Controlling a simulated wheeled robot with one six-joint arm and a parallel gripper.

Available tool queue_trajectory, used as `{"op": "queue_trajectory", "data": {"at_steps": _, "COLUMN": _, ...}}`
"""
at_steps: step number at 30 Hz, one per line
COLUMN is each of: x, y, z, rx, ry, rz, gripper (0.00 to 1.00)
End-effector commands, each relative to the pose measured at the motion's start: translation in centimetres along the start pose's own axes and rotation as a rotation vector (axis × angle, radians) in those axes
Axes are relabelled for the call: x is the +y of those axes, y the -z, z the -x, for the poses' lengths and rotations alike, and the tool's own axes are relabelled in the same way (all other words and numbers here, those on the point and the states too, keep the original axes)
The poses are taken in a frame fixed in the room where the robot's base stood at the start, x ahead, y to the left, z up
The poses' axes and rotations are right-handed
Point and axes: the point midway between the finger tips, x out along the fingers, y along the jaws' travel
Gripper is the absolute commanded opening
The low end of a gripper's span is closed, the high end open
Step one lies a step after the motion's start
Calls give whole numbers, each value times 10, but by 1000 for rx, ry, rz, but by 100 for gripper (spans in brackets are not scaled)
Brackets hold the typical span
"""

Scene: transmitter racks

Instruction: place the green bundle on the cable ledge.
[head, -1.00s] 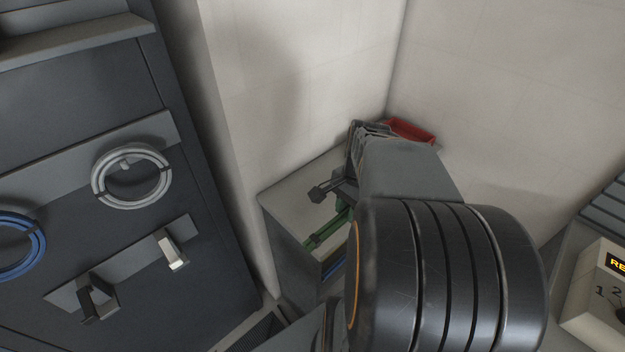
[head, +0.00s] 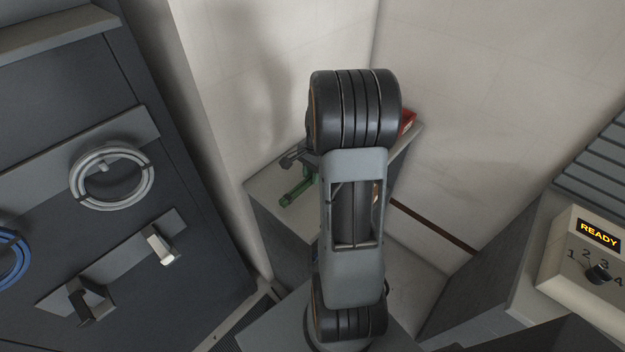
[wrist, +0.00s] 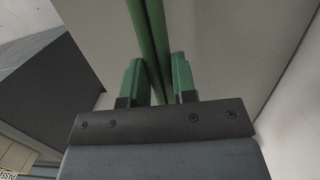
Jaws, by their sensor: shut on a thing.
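The green bundle (wrist: 150,40) shows in the wrist view as long, thin green rods running up between the fingers. My gripper (wrist: 157,68) is shut on it, with one green-padded finger at each side. In the head view a green length (head: 298,191) shows left of my arm, over the grey cabinet top in the corner; my arm hides most of the gripper. I cannot tell whether the bundle touches that top. No surface is clearly identifiable as the cable ledge.
The grey cabinet (head: 268,187) stands against pale walls, with a red object (head: 408,121) at its back. A dark rack at left carries a grey cable coil (head: 112,176), a blue coil (head: 12,256) and hooks (head: 160,245). A control box (head: 590,262) reading READY is at right.

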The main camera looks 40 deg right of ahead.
Motion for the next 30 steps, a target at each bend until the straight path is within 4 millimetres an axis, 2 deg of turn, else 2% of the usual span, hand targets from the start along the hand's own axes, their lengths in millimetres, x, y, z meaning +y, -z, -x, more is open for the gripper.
{"op": "queue_trajectory", "data": {"at_steps": 6, "x": -6, "y": 4, "z": -8, "rx": -2, "ry": -2, "rz": 1, "gripper": 0}}
{"op": "queue_trajectory", "data": {"at_steps": 13, "x": -5, "y": 8, "z": -36, "rx": -1, "ry": -2, "rz": 1, "gripper": 0}}
{"op": "queue_trajectory", "data": {"at_steps": 26, "x": -5, "y": 9, "z": -42, "rx": 0, "ry": -1, "rz": 1, "gripper": 0}}
{"op": "queue_trajectory", "data": {"at_steps": 27, "x": -5, "y": 9, "z": -41, "rx": 0, "ry": -1, "rz": 1, "gripper": 29}}
{"op": "queue_trajectory", "data": {"at_steps": 30, "x": -5, "y": 9, "z": -41, "rx": -1, "ry": -1, "rz": 1, "gripper": 39}}
